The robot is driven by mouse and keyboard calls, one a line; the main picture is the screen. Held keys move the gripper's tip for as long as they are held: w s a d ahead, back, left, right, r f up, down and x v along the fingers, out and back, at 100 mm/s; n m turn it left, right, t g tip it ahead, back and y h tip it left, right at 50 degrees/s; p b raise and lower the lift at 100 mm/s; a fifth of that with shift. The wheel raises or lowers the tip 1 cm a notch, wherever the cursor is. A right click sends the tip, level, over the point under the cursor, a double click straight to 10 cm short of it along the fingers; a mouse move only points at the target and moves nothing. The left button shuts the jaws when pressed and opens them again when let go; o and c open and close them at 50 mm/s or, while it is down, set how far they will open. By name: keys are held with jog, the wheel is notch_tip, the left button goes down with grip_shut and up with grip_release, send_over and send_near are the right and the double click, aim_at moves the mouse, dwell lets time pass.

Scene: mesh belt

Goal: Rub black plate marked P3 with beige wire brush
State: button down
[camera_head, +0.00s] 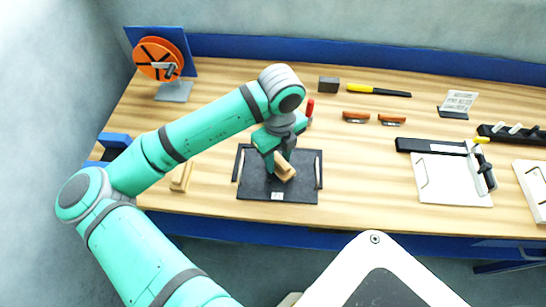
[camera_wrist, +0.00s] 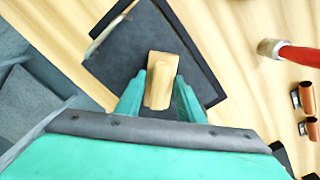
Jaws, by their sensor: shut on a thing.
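The black plate (camera_head: 254,189) lies flat on the wooden bench, with a small white label (camera_head: 277,196) at its front edge; the writing is too small to read. My gripper (camera_head: 280,165) is over the plate and shut on the beige wire brush (camera_head: 286,172). In the wrist view the brush (camera_wrist: 162,72) sits between my two fingers (camera_wrist: 160,92), above the plate (camera_wrist: 118,62). The underside of the brush is hidden, so I cannot tell whether it touches the plate.
A beige block (camera_head: 181,177) lies left of the plate. A white board with a black clamp (camera_head: 450,185) is farther right. Bare bench lies between plate and board.

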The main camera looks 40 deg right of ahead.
jog(key=shift+s+d+r, duration=0.1)
jog(key=shift+s+d, duration=1.05)
jog(key=shift+s, duration=0.15)
jog(key=shift+s+d, duration=1.1)
jog(key=shift+s, duration=0.25)
jog(key=shift+s+d+r, duration=0.1)
jog(key=shift+r, duration=2.8)
jog(key=shift+r, duration=0.15)
notch_tip(320, 180, up, 3)
jog(key=shift+f, duration=0.15)
jog(key=shift+w+a, duration=0.2)
jog(key=shift+w, duration=0.05)
